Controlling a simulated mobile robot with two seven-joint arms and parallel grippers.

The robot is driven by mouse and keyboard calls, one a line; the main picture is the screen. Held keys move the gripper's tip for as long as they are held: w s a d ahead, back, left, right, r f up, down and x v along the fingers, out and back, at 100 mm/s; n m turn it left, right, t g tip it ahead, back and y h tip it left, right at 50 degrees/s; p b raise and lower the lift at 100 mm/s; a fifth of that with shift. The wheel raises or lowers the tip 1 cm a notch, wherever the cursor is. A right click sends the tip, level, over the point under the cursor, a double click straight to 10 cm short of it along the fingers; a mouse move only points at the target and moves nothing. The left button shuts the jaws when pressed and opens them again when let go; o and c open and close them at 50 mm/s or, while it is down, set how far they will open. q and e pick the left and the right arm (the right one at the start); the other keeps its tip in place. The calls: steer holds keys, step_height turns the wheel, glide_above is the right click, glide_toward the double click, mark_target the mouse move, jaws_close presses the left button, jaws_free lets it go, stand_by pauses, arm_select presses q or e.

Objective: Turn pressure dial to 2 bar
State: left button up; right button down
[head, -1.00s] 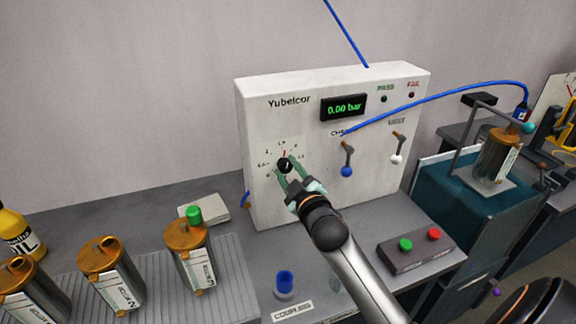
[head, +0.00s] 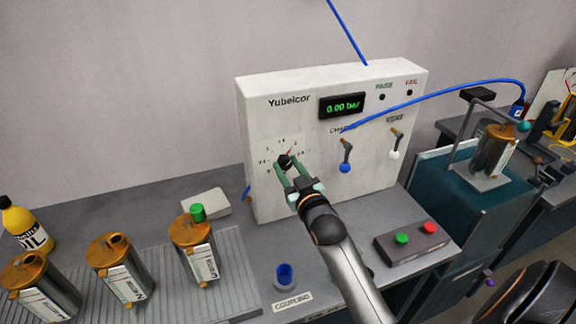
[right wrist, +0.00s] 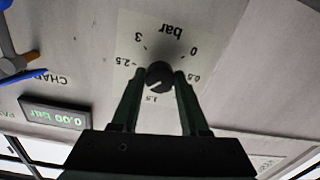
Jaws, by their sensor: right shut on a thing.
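The black pressure dial (head: 285,161) is on the lower left of the white Yubelcor panel (head: 330,190). My right gripper (head: 285,167) reaches up from the front and is shut on the dial, one finger on each side. In the right wrist view the dial (right wrist: 159,75) sits between the fingertips, and the scale appears upside down. The 0, 0.5, 1.5, 2.5 and 3 labels show; fingers cover parts of the scale. The pale mark on the dial points lower left, between 1.5 and 2.5. The display (head: 343,106) reads 0.00 bar. My left gripper is not in view.
Two levers, blue-tipped (head: 346,157) and white-tipped (head: 395,145), stick out right of the dial. A button box (head: 414,244) and a blue coupling (head: 285,276) stand in front. Several metal canisters stand on the left. A blue hose (head: 450,93) arcs to the right.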

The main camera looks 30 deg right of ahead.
stand_by(0.3)
steer(key=shift+c, duration=2.1)
jaws_free()
steer(key=b+v, duration=0.1)
steer(key=v, duration=1.1)
steer(key=shift+s, duration=0.25)
